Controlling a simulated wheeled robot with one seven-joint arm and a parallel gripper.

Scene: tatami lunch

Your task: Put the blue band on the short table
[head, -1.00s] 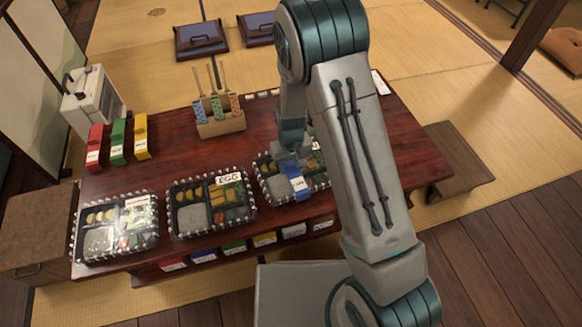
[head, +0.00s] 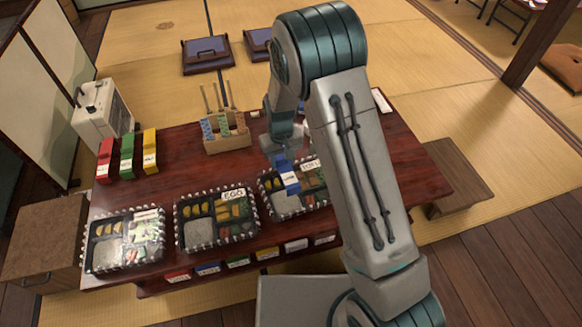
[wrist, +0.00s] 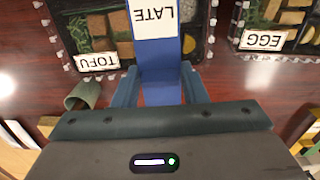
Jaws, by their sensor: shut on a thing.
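The blue band (head: 287,178) carries a white label reading LATE, seen in the wrist view (wrist: 160,60). My gripper (wrist: 158,88) is shut on it, with one finger on each side. In the head view my gripper (head: 281,155) holds the band over the back-left part of the TOFU lunch box (head: 262,190); it appears raised above the box. A low brown bench-like table (head: 465,175) stands at the right end of the long red table (head: 400,150). My arm hides part of the red table and the box's right side.
The EGG box (head: 180,240) and another lunch box (head: 90,262) stand to the left. Red (head: 105,160), green (head: 127,155) and yellow (head: 150,152) bands stand at the back left. A wooden holder (head: 228,140) stands behind the boxes. A brown cabinet (head: 45,235) is at far left.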

